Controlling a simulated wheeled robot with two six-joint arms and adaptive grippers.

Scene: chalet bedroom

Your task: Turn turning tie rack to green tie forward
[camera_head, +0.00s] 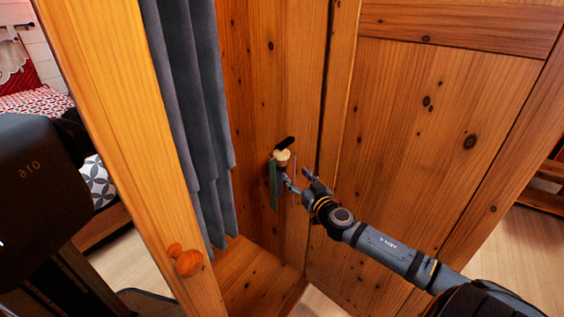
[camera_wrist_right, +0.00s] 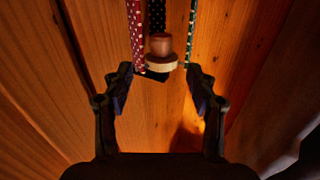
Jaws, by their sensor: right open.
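The turning tie rack (camera_head: 282,157) is a small pale wooden disk on the inner wooden wall in the head view. A green tie (camera_head: 273,184) hangs at its left side. In the right wrist view, the rack's round wooden end (camera_wrist_right: 160,62) shows with a red dotted tie (camera_wrist_right: 135,36) on its left, a black dotted tie (camera_wrist_right: 157,15) behind, and the green tie (camera_wrist_right: 191,34) on its right. My right gripper (camera_head: 298,178) is open close to the rack. In the wrist view its fingers (camera_wrist_right: 160,88) stand apart with nothing between them. My left gripper is out of view.
Grey cloth (camera_head: 190,90) hangs left of the rack. A wooden panel with orange knobs (camera_head: 188,262) stands at the near left, and a large wooden panel (camera_head: 430,110) at the right. A bed (camera_head: 35,102) is at the far left.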

